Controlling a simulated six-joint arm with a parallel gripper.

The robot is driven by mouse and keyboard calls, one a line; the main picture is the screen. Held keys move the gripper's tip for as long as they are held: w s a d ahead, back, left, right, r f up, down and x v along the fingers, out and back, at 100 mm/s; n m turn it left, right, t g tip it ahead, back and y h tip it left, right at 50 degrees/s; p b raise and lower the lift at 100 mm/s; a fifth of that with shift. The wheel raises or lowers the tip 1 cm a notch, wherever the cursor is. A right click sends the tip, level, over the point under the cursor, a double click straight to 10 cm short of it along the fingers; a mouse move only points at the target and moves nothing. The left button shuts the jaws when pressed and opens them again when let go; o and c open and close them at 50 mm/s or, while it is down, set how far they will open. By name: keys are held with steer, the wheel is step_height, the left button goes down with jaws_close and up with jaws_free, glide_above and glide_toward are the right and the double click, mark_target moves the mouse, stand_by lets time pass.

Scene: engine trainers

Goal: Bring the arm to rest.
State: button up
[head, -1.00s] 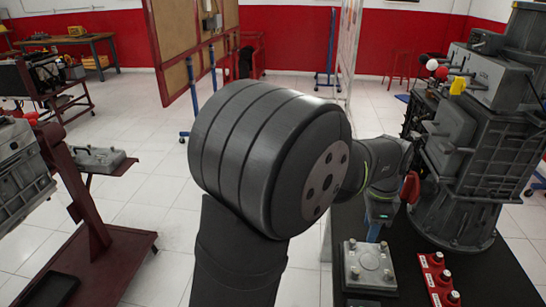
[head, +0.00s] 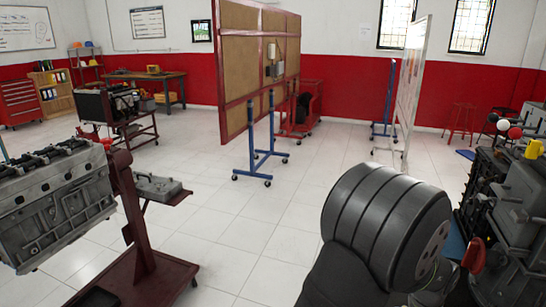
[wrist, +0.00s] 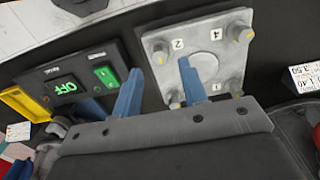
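My gripper (wrist: 160,66) shows in the wrist view with its two blue fingers apart and nothing between them. A grey metal plate (wrist: 215,40) with numbered corner studs lies beyond the fingertips. The right finger overlaps the plate in the picture; I cannot tell how far apart they are. A dark panel (wrist: 52,72) with a lit green OFF display and a green switch (wrist: 106,75) lies to the left of the fingers. In the head view my arm fills the lower right, and my gripper is hidden.
A grey machine (head: 515,195) stands at the far right of the head view, close to my arm. An engine block (head: 50,205) is on a dark red stand (head: 145,275) at left. A cork board (head: 240,75) stands behind. White floor between is clear.

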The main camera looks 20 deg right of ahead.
steer(key=shift+f, duration=1.95)
steer(key=shift+r, duration=0.15)
step_height(320, 180, up, 17)
step_height(320, 180, down, 17)
steer(key=shift+f, duration=0.1)
steer(key=shift+f+n, duration=0.1)
steer(key=shift+n, duration=0.2)
steer(key=n, duration=1.5)
